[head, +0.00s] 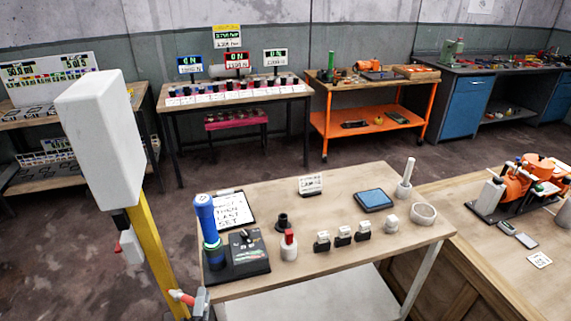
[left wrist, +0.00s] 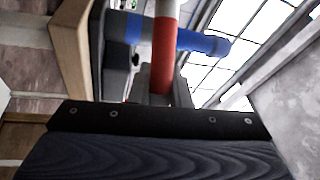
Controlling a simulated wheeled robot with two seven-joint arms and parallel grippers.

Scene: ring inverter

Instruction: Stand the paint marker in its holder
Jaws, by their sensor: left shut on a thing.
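My left gripper (head: 190,297) is low at the near left, beside the table's front left corner. It is shut on a red and white paint marker (head: 180,297). In the left wrist view the marker (left wrist: 167,45) stands between the fingers (left wrist: 158,88), white at the top of the picture and red below. Possible holders are a black round one (head: 282,222), a white one with a red-topped piece (head: 289,251) and a white one with a white stick (head: 404,189). I cannot tell which is the marker's. My right gripper is not in view.
A blue upright tool (head: 206,222) on a black base (head: 238,262) stands at the table's left, near my gripper. A clipboard (head: 233,210), a blue pad (head: 373,199), a white ring (head: 423,212) and several small blocks share the top. The table's (head: 330,274) front strip is bare.

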